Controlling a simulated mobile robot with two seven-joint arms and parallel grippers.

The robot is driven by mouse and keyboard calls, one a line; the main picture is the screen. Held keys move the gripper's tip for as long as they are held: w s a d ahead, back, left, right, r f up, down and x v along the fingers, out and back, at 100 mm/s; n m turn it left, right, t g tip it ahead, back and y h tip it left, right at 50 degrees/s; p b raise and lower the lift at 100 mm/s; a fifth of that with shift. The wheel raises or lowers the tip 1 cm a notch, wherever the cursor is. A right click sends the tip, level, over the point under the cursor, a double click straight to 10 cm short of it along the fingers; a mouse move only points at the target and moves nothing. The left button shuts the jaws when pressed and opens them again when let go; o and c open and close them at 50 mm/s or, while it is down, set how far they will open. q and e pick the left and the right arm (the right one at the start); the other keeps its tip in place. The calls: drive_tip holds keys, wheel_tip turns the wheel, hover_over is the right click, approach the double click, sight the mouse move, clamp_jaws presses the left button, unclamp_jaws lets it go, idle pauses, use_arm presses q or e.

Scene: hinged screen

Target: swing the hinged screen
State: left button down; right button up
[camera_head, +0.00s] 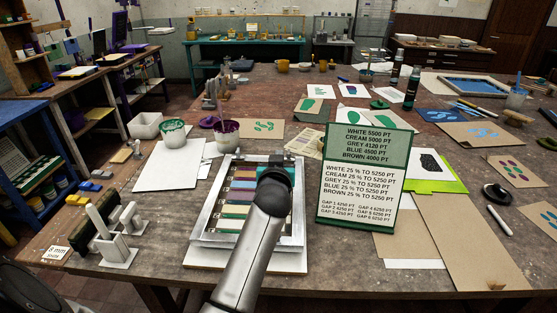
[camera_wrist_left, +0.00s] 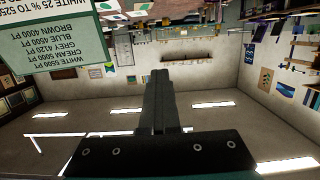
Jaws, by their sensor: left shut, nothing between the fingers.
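The screen is a silver metal frame (camera_head: 208,214) around a panel of coloured strips (camera_head: 238,185). In the head view it looks flat or nearly flat on a white board (camera_head: 200,257) at the front middle of the table. Its hinge is not clear to see. My left arm crosses the frame's right part and hides some of it. My left gripper (camera_head: 277,164) is dark and seems to be over the frame's upper right part; contact cannot be told. In the left wrist view its fingers (camera_wrist_left: 161,72) are together and empty. My right gripper is not in view.
A green and white sign (camera_head: 368,165) stands close right of the frame; it also shows upside down in the left wrist view (camera_wrist_left: 60,40). Paint pots (camera_head: 226,133) stand behind.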

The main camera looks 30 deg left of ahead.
use_arm(q)
drive_tip(key=shift+w+a+r+p, duration=0.15)
drive_tip(key=shift+r+p, duration=0.15)
drive_tip(key=shift+r, duration=0.2)
drive_tip(key=shift+w+r+p, duration=0.15)
drive_tip(key=shift+r+p, duration=0.15)
drive_tip(key=shift+r, duration=0.2)
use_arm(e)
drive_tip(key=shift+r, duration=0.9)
use_arm(q)
drive_tip(key=c, duration=1.6)
unclamp_jaws()
drive_tip(key=c, duration=1.1)
unclamp_jaws()
